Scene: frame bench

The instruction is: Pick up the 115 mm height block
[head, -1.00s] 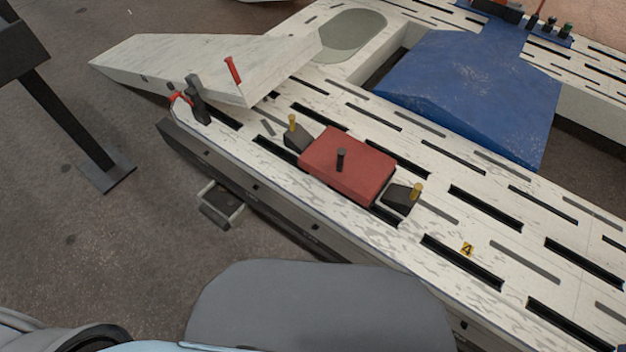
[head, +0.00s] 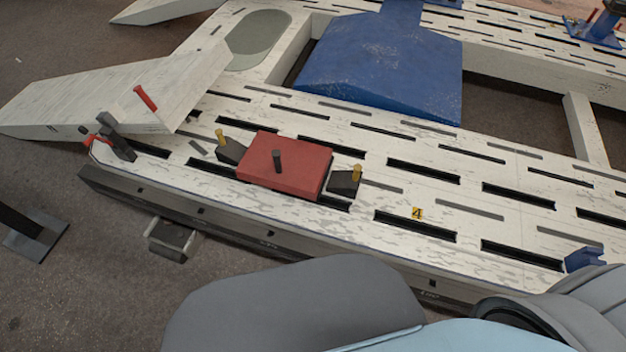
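No size marking is readable, so I cannot tell whether any thing here is the 115 mm height block. A red block (head: 284,172) with a dark upright pin lies on the slotted white frame bench (head: 412,192), left of centre. Small dark blocks with yellow knobs sit beside it, one on its left (head: 230,150) and one on its right (head: 344,182). A small blue piece (head: 584,258) shows at the bench's near edge on the right, partly hidden by my own body. Neither of my grippers is in view.
A white ramp (head: 120,95) is at the left end, near a dark clamp (head: 117,138) with red parts. A large blue plate (head: 385,75) lies behind the red block. A yellow "4" label (head: 417,213) marks the bench. Blue fixtures (head: 598,25) stand far right.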

